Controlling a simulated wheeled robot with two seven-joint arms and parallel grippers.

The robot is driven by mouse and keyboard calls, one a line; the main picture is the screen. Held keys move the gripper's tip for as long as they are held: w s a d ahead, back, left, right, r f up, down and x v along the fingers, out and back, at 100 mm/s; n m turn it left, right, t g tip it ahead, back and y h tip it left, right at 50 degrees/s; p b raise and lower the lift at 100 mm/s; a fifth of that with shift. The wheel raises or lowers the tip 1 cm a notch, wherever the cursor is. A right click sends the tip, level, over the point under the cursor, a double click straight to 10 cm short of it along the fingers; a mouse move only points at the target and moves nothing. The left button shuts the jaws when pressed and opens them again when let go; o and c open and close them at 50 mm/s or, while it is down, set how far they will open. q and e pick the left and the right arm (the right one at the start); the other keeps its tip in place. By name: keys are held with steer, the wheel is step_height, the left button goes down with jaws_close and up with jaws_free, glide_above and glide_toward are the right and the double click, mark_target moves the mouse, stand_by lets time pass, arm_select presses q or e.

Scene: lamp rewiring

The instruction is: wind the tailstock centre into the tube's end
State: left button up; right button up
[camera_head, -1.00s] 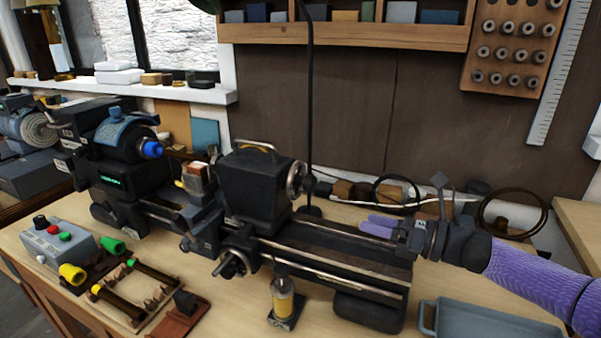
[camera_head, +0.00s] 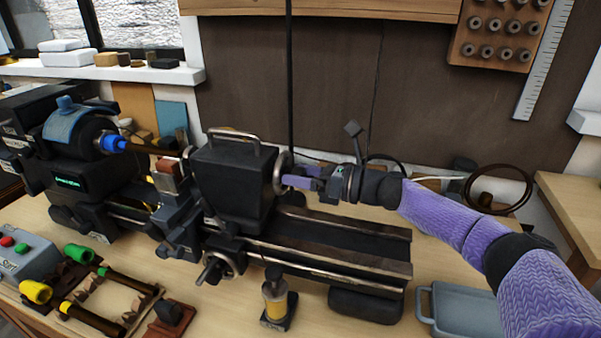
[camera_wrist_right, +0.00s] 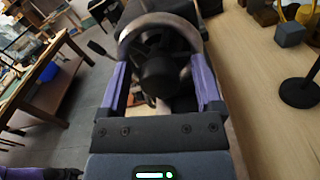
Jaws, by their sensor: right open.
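The tailstock (camera_head: 233,180) is a dark block with a bar handle on the lathe bed. Its metal handwheel (camera_head: 279,175) faces right; it also shows in the right wrist view (camera_wrist_right: 160,22). My right gripper (camera_head: 297,183) is at the handwheel, its purple fingers open. In the wrist view the open fingers (camera_wrist_right: 160,85) lie on both sides of the wheel's hub; contact cannot be told. A brown tube (camera_head: 150,149) runs from the blue chuck end (camera_head: 113,143) toward the tailstock. The centre's tip and its contact with the tube are not clear. My left gripper is out of view.
A control box (camera_head: 24,256) and a rack with yellow- and green-ended pieces (camera_head: 135,321) stand front left. A small yellow bottle (camera_head: 275,300) stands before the bed. A grey tray (camera_head: 466,312) is at front right. A cable coil (camera_head: 525,187) lies behind my right arm.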

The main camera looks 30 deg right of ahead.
steer(key=c, duration=1.1)
jaws_close()
